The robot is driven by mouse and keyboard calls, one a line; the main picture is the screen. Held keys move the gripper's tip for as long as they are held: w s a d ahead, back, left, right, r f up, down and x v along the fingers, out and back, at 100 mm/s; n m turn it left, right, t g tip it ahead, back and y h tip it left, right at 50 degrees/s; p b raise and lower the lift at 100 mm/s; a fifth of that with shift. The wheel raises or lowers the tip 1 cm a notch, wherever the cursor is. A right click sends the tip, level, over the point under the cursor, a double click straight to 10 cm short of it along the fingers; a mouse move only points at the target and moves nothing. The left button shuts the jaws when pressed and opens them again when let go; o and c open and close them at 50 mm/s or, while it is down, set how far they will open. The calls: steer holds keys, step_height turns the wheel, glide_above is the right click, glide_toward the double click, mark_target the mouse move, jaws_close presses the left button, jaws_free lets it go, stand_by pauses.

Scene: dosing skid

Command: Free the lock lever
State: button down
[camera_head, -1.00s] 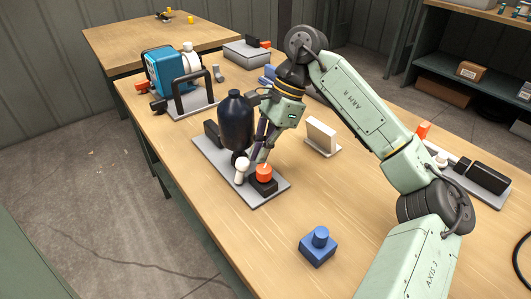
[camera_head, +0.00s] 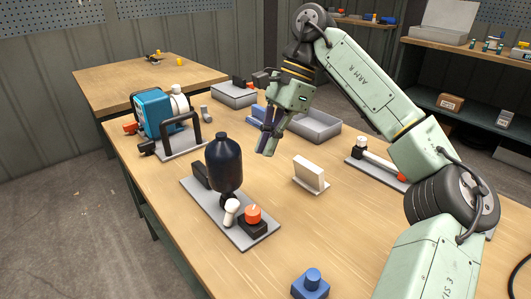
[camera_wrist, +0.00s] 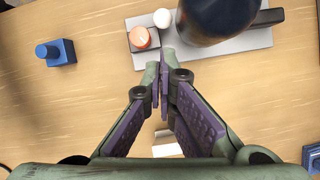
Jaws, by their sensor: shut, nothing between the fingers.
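A grey plate (camera_head: 190,187) on the bench carries a dark bottle (camera_head: 224,165), a white-ended knob or lever (camera_head: 231,207) and an orange knob (camera_head: 253,213) on a black block. In the wrist view the orange knob (camera_wrist: 140,38) and the white end (camera_wrist: 162,18) sit just beyond my fingertips, left of the dark bottle (camera_wrist: 218,15). I cannot tell for sure which part is the lock lever. My gripper (camera_head: 267,144) is shut and empty, raised above the bench behind the plate, apart from everything. Its fingertips (camera_wrist: 161,78) also show in the wrist view.
A white upright plate (camera_head: 310,173) stands right of the bottle. A blue button block (camera_head: 311,284) is at the front. A blue pump (camera_head: 160,92) with a dark handle is at the back left. Grey bins (camera_head: 316,127) lie behind. A bar fixture (camera_head: 378,160) is at the right.

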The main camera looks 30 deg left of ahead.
mark_target(232, 211)
steer(key=w+d+f+p, duration=0.1)
steer(key=f+p, duration=0.1)
steer(key=w+d+f+p, duration=0.1)
steer(key=w+p, duration=0.1)
steer(key=shift+w+f+p, duration=0.25)
steer(key=shift+f+p, duration=0.15)
steer(key=shift+f, duration=0.1)
steer(key=p+x, duration=0.2)
steer(key=x, duration=0.7)
steer(key=shift+s+f, duration=0.1)
steer(key=shift+s, duration=0.1)
steer(key=s+a, duration=0.1)
steer(key=s+p, duration=0.1)
steer(key=shift+s+a+p, duration=0.3)
steer(key=shift+s+a, duration=0.25)
steer(key=shift+s, duration=0.15)
steer(key=shift+s+b, duration=0.1)
steer(key=shift+b, duration=0.25)
